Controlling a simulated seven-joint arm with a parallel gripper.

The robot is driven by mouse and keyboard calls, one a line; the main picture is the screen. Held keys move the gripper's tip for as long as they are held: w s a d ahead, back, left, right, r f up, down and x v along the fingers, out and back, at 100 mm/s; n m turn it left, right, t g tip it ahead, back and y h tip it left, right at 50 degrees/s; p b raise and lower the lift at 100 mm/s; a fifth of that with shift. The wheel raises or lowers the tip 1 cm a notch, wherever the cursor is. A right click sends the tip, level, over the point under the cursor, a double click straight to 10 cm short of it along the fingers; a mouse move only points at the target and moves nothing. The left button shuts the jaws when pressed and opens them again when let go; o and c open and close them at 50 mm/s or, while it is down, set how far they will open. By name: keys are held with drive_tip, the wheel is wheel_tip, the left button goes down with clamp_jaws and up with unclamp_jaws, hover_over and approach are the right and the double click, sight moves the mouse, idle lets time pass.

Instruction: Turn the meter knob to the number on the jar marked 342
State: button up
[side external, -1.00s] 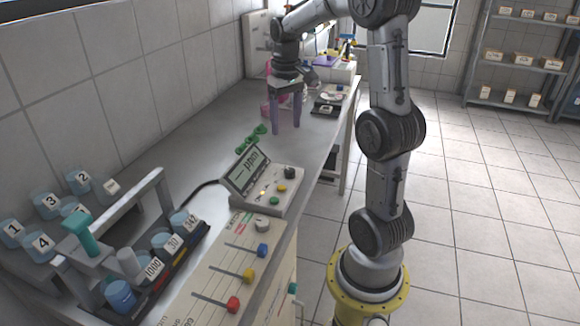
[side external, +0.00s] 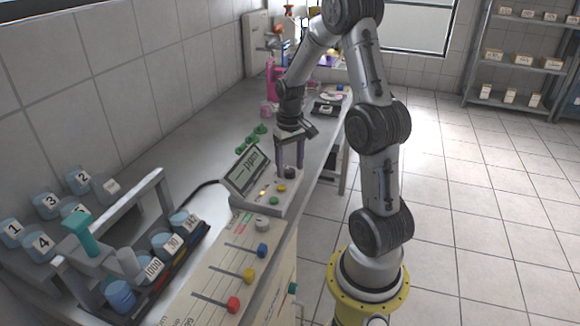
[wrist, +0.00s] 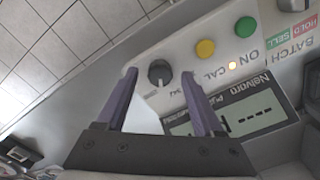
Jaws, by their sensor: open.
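The meter (side external: 262,200) is a pale box on the bench, with a tilted dark display (side external: 248,170) reading dashes and "ppm". Its dark knob (side external: 290,173) is at the far right end; in the wrist view the knob (wrist: 159,72) is black with a light pointer line. My gripper (side external: 289,166) is open and points down over the knob. In the wrist view its purple fingers (wrist: 158,74) stand on either side of the knob, apart from it. The jar marked 342 (side external: 186,222) stands in the dark rack at the lower left, beside jars marked 30 and 1000.
Yellow (wrist: 205,48) and green (wrist: 246,27) buttons sit beside the knob. A panel (side external: 225,275) with red, yellow and blue sliders is nearer. Numbered jars (side external: 40,243) stand at left. Green pieces (side external: 250,140) lie behind the meter.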

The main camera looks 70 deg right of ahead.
drive_tip(key=shift+f, duration=0.35)
clamp_jaws()
drive_tip(key=n, duration=0.5)
idle(0.3)
unclamp_jaws()
